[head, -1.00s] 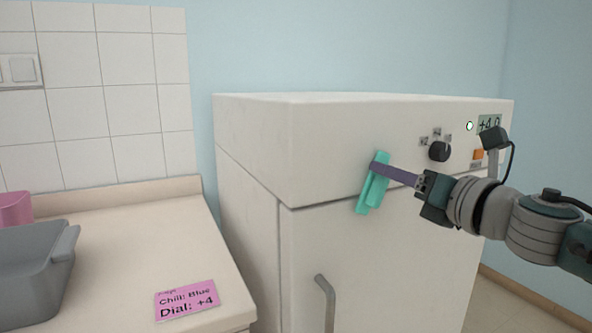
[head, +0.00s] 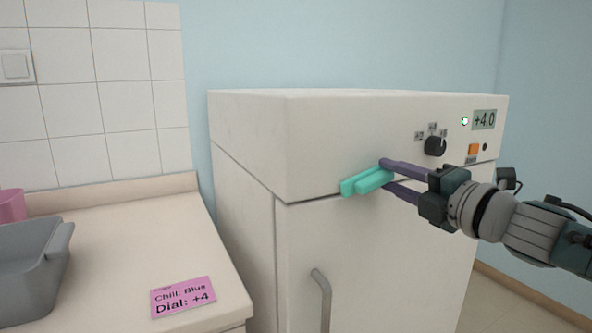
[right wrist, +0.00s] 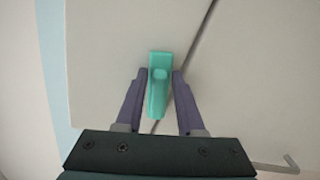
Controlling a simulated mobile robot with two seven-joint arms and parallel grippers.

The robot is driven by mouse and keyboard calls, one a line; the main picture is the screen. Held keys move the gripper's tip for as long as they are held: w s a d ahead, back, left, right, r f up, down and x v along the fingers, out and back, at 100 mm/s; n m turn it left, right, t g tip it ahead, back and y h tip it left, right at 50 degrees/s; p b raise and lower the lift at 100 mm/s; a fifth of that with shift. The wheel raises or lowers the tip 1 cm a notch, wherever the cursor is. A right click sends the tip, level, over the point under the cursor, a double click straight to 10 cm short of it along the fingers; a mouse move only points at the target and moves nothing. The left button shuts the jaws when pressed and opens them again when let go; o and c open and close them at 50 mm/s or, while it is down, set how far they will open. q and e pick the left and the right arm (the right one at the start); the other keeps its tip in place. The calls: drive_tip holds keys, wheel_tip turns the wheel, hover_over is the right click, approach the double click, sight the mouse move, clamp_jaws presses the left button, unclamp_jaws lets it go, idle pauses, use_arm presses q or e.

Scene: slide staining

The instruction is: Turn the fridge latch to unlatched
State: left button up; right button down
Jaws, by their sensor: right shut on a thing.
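The teal fridge latch (head: 366,181) is on the front of the white fridge (head: 310,150), across the seam between upper panel and door. It lies close to level, its left end a little lower. My right gripper (head: 385,174) is shut on the latch from the right. In the right wrist view the latch (right wrist: 159,85) sits between the two purple fingers (right wrist: 159,80), one along each side. The left gripper is not in view.
A dial (head: 435,146), a display reading +4.0 (head: 484,119) and an orange button (head: 473,149) are on the upper panel. The door handle (head: 322,300) is below the latch. A counter (head: 120,240) at left holds a grey bin (head: 35,270) and a pink card (head: 183,297).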

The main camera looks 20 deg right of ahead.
drive_tip(key=shift+f+m, duration=0.3)
drive_tip(key=shift+m, duration=1.3)
drive_tip(key=c, duration=0.8)
unclamp_jaws()
drive_tip(key=shift+o, duration=0.2)
drive_tip(key=s, duration=1)
drive_tip(key=shift+d+p, duration=0.3)
drive_tip(key=shift+d, duration=0.1)
